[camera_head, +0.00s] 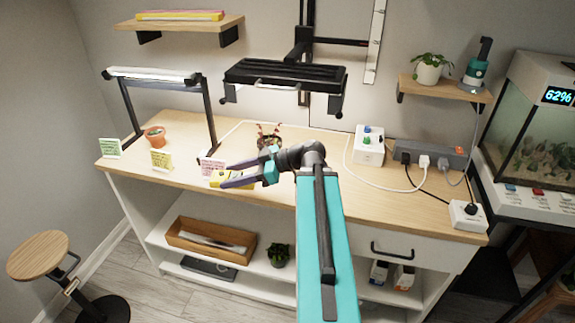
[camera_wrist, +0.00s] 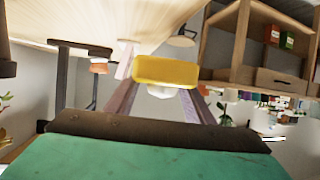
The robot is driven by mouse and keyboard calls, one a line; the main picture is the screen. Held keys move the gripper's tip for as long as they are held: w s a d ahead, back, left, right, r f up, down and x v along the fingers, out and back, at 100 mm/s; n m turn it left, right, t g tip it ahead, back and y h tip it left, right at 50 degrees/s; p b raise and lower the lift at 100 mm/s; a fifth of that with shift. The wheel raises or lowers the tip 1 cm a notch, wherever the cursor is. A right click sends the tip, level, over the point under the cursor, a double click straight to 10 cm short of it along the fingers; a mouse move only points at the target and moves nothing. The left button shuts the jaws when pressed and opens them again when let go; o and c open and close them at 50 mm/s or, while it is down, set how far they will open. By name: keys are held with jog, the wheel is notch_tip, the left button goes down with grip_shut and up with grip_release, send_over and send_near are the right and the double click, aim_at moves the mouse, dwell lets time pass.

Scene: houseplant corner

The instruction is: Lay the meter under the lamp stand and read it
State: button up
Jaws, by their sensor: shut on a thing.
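The meter (camera_head: 232,180), a yellow block, is held in my gripper (camera_head: 228,175) above the front of the bench. Its yellow end also shows between the dark fingers in the wrist view (camera_wrist: 165,71), with a white part below it. My gripper is shut on it. The lamp stand (camera_head: 152,75) has a white light bar on dark legs and stands at the left of the bench. My gripper is to the right of its right leg, not under the bar. The meter's display cannot be read in either view.
A terracotta pot (camera_head: 154,137) and a yellow card (camera_head: 161,160) are near the lamp stand. A pink card (camera_head: 211,167) stands close to my gripper. The bench top (camera_head: 185,135) is clear under the light bar.

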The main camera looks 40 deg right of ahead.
jog(key=shift+m+t+h, duration=0.5)
jog(key=shift+m, duration=0.1)
jog(key=s+d, duration=0.2)
jog(key=d, duration=0.1)
jog(key=s+d+b, duration=0.1)
jog(key=s+d, duration=0.2)
jog(key=s+d+b, duration=0.1)
jog(key=s+d, duration=0.1)
jog(key=d, duration=0.1)
jog(key=shift+s+r, duration=0.15)
jog(key=shift+r, duration=0.1)
jog(key=shift+m+t+h, duration=0.4)
jog(key=shift+m+h, duration=0.2)
jog(key=s+d, duration=0.2)
jog(key=s, duration=0.1)
jog(key=s+d+b, duration=0.1)
jog(key=s+d, duration=0.3)
jog(key=s, duration=0.1)
jog(key=shift+s+d+r+b, duration=0.2)
jog(key=shift+s+r+b, duration=0.1)
jog(key=shift+r+b, duration=0.1)
jog(key=w+d, duration=0.3)
jog(key=w, duration=0.1)
jog(key=w+d+f, duration=0.1)
jog(key=w+d, duration=0.6)
jog(key=w, duration=0.1)
jog(key=shift+w+d+f+p, duration=0.1)
jog(key=shift+d+f+p, duration=0.15)
jog(key=shift+p, duration=0.05)
jog(key=shift+f, duration=1.75)
